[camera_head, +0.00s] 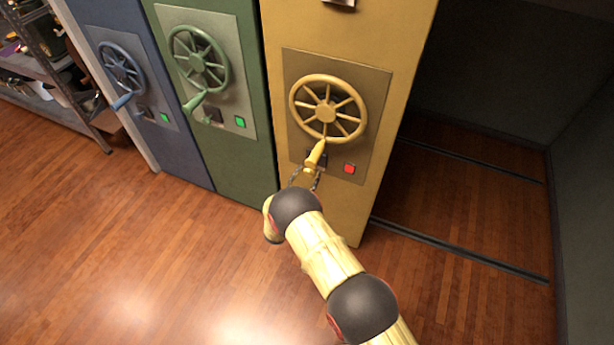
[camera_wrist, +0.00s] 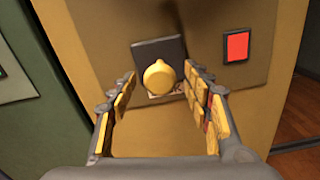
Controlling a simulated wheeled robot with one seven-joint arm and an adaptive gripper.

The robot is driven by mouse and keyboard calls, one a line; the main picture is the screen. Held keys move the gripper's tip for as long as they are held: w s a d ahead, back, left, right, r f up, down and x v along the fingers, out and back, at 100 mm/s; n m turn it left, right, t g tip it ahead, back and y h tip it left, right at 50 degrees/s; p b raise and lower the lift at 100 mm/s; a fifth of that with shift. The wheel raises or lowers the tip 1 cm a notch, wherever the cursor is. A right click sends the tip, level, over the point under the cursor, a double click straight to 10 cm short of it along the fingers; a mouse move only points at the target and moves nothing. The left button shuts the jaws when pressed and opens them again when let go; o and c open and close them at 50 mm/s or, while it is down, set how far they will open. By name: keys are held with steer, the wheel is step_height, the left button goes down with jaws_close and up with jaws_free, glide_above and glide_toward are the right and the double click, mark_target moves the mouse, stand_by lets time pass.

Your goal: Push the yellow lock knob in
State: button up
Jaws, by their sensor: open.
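The yellow lock knob (camera_wrist: 158,76) shows in the wrist view as a rounded shape in front of a dark square plate (camera_wrist: 150,52). It is between my two fingers, a little beyond their tips. My gripper (camera_wrist: 160,88) is open, with one finger on each side of the knob and nothing held. I cannot tell whether it touches the knob. In the head view my gripper (camera_head: 304,178) is low at the front of the yellow cabinet (camera_head: 330,220), just below the wheel's handle (camera_head: 316,154). There the knob is largely hidden by the handle and gripper.
A yellow spoked wheel (camera_head: 327,107) is above the knob. A red light (camera_head: 349,169) is to the right of it. Green (camera_head: 222,150) and blue (camera_head: 180,150) cabinets stand at left with green lights. A dark open bay with floor rails (camera_head: 460,248) is at right.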

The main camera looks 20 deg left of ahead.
steer(key=shift+c, duration=0.3)
jaws_close()
stand_by(0.5)
